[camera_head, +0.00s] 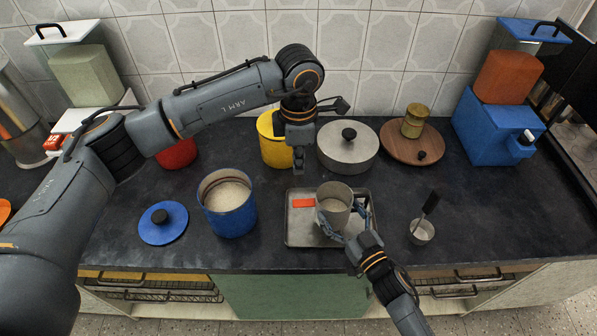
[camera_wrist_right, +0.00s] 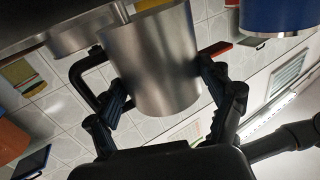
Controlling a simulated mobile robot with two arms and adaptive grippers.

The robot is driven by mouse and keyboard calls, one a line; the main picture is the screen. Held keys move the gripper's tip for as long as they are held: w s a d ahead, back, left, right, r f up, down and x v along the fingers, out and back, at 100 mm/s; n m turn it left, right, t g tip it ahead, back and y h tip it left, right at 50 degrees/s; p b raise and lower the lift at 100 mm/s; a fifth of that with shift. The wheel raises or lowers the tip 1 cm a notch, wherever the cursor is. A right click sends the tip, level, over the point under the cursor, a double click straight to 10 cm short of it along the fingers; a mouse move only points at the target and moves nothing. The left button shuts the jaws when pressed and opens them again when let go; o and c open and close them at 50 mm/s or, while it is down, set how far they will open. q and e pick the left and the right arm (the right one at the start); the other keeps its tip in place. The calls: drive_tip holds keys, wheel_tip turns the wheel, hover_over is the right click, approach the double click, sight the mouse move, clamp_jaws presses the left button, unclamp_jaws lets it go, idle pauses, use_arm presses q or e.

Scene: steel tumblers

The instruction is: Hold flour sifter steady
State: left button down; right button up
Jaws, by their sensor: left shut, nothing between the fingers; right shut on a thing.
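The flour sifter (camera_head: 334,207), a steel cup with pale contents showing inside, stands over the right half of a metal tray (camera_head: 290,238). My right gripper (camera_head: 344,224) is shut around its body from the front right. In the right wrist view the sifter (camera_wrist_right: 160,65) fills the middle, between the two fingers, with a black handle on its left side. My left gripper (camera_head: 299,170) is shut and empty, pointing down just behind the tray and apart from the sifter. I cannot tell whether the sifter's base touches the tray.
A blue canister (camera_head: 228,221) of white powder and a blue lid (camera_head: 163,230) stand left. A steel cup with a black-handled scoop (camera_head: 421,236) stands right. A lidded pot (camera_head: 347,157) is behind.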

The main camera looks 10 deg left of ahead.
sight(298, 203)
use_arm(q)
wheel_tip(298, 203, down, 12)
drive_tip(key=shift+f, duration=0.2)
